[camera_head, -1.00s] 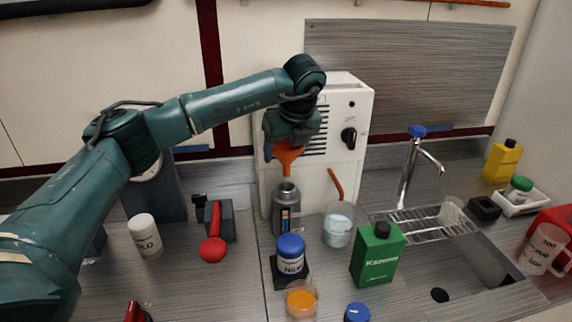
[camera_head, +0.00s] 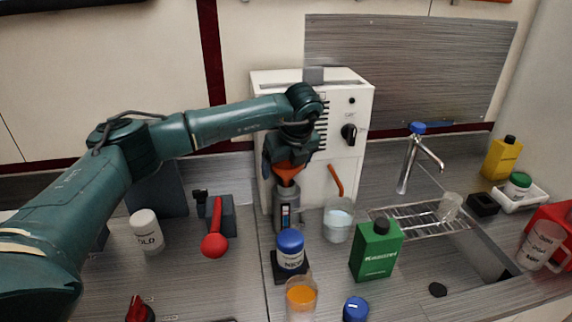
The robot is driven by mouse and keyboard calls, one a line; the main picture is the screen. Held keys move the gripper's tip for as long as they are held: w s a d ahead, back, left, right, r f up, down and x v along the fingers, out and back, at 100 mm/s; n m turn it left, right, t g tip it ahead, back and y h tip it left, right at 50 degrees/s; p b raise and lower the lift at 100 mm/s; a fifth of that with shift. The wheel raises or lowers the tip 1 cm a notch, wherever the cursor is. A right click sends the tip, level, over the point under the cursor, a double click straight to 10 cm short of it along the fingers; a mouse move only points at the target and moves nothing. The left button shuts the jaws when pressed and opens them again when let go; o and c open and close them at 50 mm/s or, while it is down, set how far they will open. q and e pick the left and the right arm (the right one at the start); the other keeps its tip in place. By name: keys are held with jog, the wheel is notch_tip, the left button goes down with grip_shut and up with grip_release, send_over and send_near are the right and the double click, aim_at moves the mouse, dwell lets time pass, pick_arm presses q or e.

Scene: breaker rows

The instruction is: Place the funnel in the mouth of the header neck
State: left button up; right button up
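The orange funnel (camera_head: 287,171) is between the fingers of my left gripper (camera_head: 284,164), which is shut on it from above. The funnel is upright, directly over the grey header neck (camera_head: 287,205), which stands in front of the white machine. The funnel's narrow end meets the neck's mouth and its tip is out of sight, seemingly inside the mouth. The gripper hides much of the funnel's upper part. My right gripper is not in view.
The white machine (camera_head: 345,190) stands close behind the neck. A beaker (camera_head: 338,222) with an orange stick is right of it. A blue-lidded jar (camera_head: 290,252) and a green bottle (camera_head: 375,252) stand in front. A red-handled tool (camera_head: 215,243) lies to the left.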

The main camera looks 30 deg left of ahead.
pick_arm(q)
jog(key=shift+o, duration=0.6)
jog(key=shift+r, duration=0.1)
jog(key=b+v, duration=0.2)
jog(key=v, duration=1)
jog(key=shift+b, duration=0.35)
